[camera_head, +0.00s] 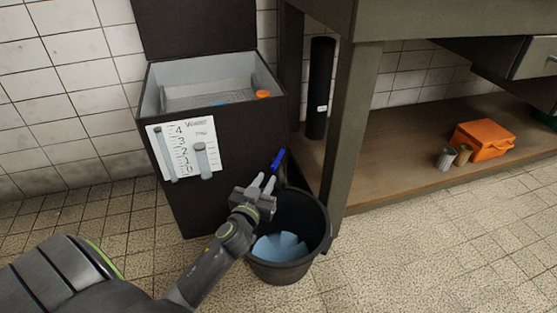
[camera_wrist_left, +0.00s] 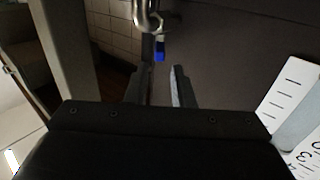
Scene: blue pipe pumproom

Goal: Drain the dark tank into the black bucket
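The dark tank (camera_head: 228,140) stands against the tiled wall with its lid raised. A white numbered scale (camera_head: 187,148) with a sight tube is on its front. A blue valve handle (camera_head: 279,160) is low at the tank's right front corner; it also shows with a metal tap (camera_wrist_left: 147,14) in the left wrist view (camera_wrist_left: 160,50). The black bucket (camera_head: 317,235) stands on the floor below, with a pale blue patch inside. My left gripper (camera_head: 265,183) is over the bucket's rim, fingers apart and empty, just short of the handle (camera_wrist_left: 159,82). My right gripper is out of view.
A workbench leg (camera_head: 350,130) stands close to the right of the bucket. Its low shelf holds a black cylinder (camera_head: 319,88), an orange case (camera_head: 483,139) and two small cans. An orange item (camera_head: 263,94) is at the tank's open top. The floor in front is clear.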

